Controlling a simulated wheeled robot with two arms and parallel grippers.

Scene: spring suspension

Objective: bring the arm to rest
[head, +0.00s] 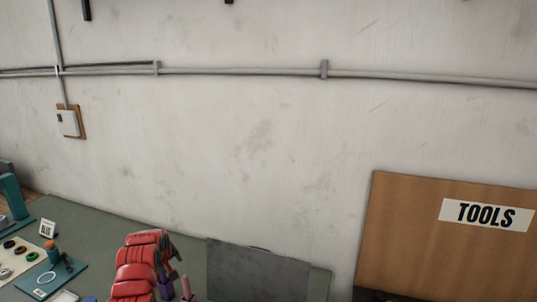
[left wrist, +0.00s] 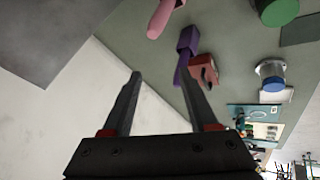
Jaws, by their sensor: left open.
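My left gripper (head: 168,279) is low in the head view, at the end of my red arm, over the green work surface (head: 100,240). In the left wrist view its two dark fingers (left wrist: 160,78) stand apart with nothing between them. Past the right finger are a purple piece (left wrist: 187,42) and a red piece (left wrist: 203,72). A pink rod (left wrist: 165,18) is near the top; it also shows beside the gripper in the head view (head: 186,287). I cannot tell the exact gap to these pieces. My right gripper is not in view.
A brown board marked TOOLS (head: 440,245) stands at right, and a grey panel (head: 255,272) is right of the gripper. Small parts lie on a pale tray (head: 18,258) at left. A green cylinder (left wrist: 277,10) and a blue-topped one (left wrist: 271,83) show in the wrist view. The wall is behind.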

